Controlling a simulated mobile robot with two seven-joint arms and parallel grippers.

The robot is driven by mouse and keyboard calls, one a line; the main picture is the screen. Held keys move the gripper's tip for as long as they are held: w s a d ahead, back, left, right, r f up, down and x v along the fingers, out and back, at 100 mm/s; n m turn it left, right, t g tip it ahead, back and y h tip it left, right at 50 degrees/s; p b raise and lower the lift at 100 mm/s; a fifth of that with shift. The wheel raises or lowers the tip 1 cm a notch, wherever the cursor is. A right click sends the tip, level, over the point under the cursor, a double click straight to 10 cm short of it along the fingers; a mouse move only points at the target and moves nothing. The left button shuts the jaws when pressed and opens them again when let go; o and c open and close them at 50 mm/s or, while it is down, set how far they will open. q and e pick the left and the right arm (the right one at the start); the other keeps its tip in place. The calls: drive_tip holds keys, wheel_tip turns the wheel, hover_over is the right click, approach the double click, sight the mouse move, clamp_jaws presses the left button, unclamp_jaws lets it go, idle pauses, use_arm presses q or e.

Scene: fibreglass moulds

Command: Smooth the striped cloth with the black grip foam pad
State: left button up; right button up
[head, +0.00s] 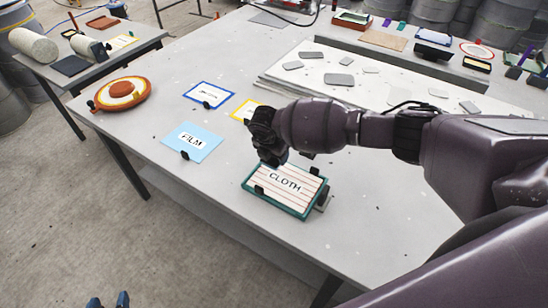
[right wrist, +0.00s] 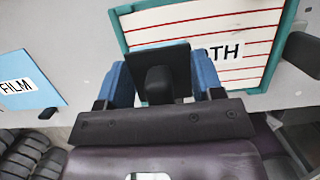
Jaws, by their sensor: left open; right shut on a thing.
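The striped cloth (head: 279,198) lies in a teal-edged frame near the table's front edge, with red stripes and the word CLOTH. It also shows in the right wrist view (right wrist: 262,75). My right gripper (right wrist: 160,88) has its blue fingers shut on the handle of the black grip foam pad (right wrist: 180,56). The pad covers the left part of the word there; I cannot tell if it touches the cloth. In the head view my right arm hangs above the cloth's far left corner, and the pad is hidden or merges with the dark gripper. My left gripper (head: 107,301) is open and empty at the bottom edge.
A light blue FILM card (head: 178,148) lies left of the cloth, with blue-framed (head: 225,101) and yellow-framed cards behind. An orange round mould (head: 117,98) stands at the table's left end. A white board (head: 345,100) with grey pieces lies at the back.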

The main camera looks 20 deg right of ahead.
drive_tip(key=shift+r, duration=0.55)
drive_tip(key=shift+r, duration=0.1)
drive_tip(key=shift+r, duration=1.4)
